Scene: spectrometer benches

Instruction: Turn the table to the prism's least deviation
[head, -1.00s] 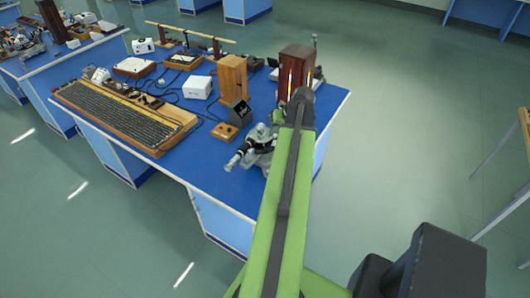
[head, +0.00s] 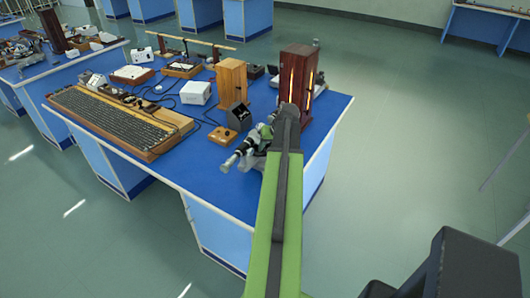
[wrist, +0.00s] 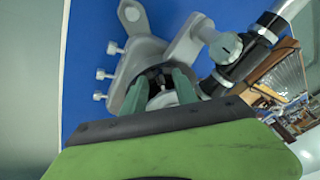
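The spectrometer (head: 247,150) stands near the front edge of the blue bench, partly hidden behind my arm in the head view. In the wrist view its grey metal body (wrist: 185,40) lies just beyond my gripper, with a black telescope tube (wrist: 245,57) to the right. My gripper (wrist: 163,82) shows two green fingers, apart, pointing at the middle of the instrument. A small dark and pale part of the instrument shows between the fingers. I cannot tell whether the fingers touch it. The prism and the table's top cannot be made out.
A dark wooden lamp housing (head: 300,75) with glowing slits stands behind my wrist. A light wooden box (head: 231,80), a small dark meter (head: 239,116) and a long wooden instrument (head: 115,120) share the bench (head: 205,178). Open floor (head: 420,130) lies to the right.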

